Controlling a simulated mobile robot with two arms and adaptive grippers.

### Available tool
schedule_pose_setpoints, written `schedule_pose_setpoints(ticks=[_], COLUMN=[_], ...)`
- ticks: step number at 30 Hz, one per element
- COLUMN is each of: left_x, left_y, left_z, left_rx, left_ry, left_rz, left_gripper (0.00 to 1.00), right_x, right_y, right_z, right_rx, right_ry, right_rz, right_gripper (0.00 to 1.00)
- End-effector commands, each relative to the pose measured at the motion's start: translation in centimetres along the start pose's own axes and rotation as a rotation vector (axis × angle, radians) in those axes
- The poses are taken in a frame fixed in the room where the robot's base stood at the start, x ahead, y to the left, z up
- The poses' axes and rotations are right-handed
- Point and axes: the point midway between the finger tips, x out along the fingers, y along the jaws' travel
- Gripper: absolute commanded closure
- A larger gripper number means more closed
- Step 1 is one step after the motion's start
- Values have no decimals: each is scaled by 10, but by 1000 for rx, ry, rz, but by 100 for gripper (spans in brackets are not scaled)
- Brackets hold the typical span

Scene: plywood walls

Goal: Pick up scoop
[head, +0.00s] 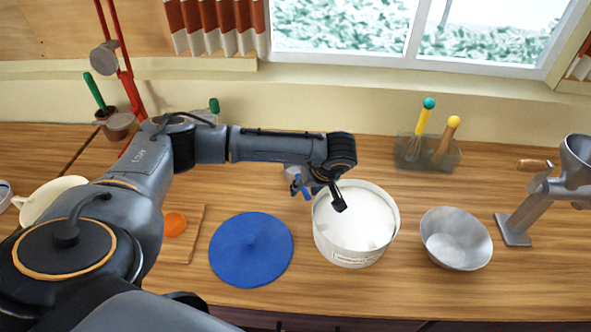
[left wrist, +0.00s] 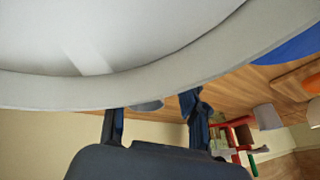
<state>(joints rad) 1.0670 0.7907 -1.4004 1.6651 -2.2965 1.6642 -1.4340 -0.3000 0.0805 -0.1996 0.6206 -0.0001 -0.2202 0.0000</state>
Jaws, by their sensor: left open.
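No scoop can be clearly made out in either view. In the head view my left gripper (head: 320,194) is over the left rear rim of a white round tub (head: 357,253). The gripper is open, with a dark finger by the tub's mouth. A small pale and blue shape shows behind the gripper, partly hidden. In the left wrist view the tub's rim (left wrist: 215,52) fills the top, close to the open fingers (left wrist: 152,108). A grey-blue rounded thing (left wrist: 147,105) shows between the fingers; I cannot tell what it is. My right gripper is not in view.
A blue round lid (head: 251,250) lies left of the tub. A metal bowl (head: 456,238) and a metal grinder (head: 540,200) stand to the right. A clear bin (head: 428,155) with yellow-handled tools is behind. An orange item (head: 175,224) lies on a wooden board (head: 192,240).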

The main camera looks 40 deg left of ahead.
Motion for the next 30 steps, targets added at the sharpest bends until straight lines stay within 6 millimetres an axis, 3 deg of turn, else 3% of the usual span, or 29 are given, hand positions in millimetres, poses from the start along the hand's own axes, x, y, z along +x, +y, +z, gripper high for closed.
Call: schedule_pose_setpoints(ticks=[4, 11, 18, 30], left_x=[13, 15, 15, 12], left_y=[0, 1, 1, 1], left_z=[-1, 0, 0, -2], left_rx=[0, 1, 0, -1], left_ry=[0, 1, 1, 1], left_rz=[1, 2, 2, 3], left_gripper=[57, 57, 100, 100], right_x=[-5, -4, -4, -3], right_y=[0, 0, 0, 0], right_z=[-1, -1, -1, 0], right_rx=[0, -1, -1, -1], right_ry=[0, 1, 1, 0], right_rz=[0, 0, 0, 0], right_gripper=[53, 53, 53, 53])
